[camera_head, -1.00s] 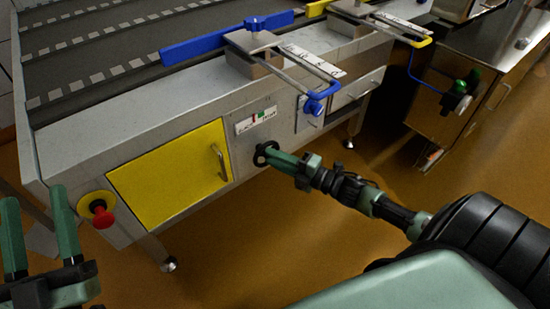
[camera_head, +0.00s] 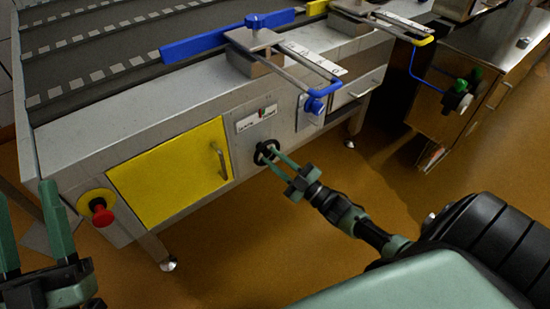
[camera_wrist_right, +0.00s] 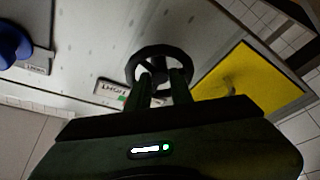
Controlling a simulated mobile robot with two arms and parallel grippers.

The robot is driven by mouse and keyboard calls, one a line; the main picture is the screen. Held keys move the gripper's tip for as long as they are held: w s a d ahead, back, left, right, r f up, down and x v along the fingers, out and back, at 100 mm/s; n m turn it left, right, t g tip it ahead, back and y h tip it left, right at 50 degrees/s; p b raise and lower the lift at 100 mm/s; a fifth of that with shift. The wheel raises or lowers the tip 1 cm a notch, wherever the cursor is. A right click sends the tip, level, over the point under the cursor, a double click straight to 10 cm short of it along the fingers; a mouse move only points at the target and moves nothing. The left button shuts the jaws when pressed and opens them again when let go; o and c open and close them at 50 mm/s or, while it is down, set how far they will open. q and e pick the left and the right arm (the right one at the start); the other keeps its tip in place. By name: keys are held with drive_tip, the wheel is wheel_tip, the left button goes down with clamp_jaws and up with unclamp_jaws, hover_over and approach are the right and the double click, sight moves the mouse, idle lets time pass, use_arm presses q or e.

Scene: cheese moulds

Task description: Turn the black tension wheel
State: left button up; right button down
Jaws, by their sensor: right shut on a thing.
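The black tension wheel (camera_head: 258,158) is mounted on the grey front panel of the conveyor, right of the yellow door. It also shows as a black ring in the right wrist view (camera_wrist_right: 163,50). My right gripper (camera_head: 271,151) reaches it from the lower right. Its two green fingers lie at the wheel, inside its ring in the right wrist view (camera_wrist_right: 162,74), and are shut on it. The fingers cover the wheel's middle, so the exact part held is hidden. My left gripper (camera_head: 24,190) is open and empty at the lower left, away from the wheel.
A small label with coloured marks (camera_head: 256,119) sits above the wheel. The yellow door (camera_head: 170,172) has a metal handle. A red stop button (camera_head: 101,212) is at the left. A blue-knobbed guide clamp (camera_head: 314,104) projects above right. The orange floor ahead is clear.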

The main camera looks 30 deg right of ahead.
drive_tip(key=shift+a+f+m+t+h, duration=0.1)
drive_tip(key=shift+m+t+h, duration=0.2)
drive_tip(key=shift+m, duration=0.8)
use_arm(q)
drive_tip(key=shift+w+f, duration=0.3)
drive_tip(key=shift+f, duration=0.1)
use_arm(e)
drive_tip(key=shift+m, duration=0.3)
use_arm(q)
drive_tip(key=shift+f+g, duration=0.1)
drive_tip(key=shift+g, duration=0.2)
use_arm(e)
drive_tip(key=c, duration=1.5)
unclamp_jaws()
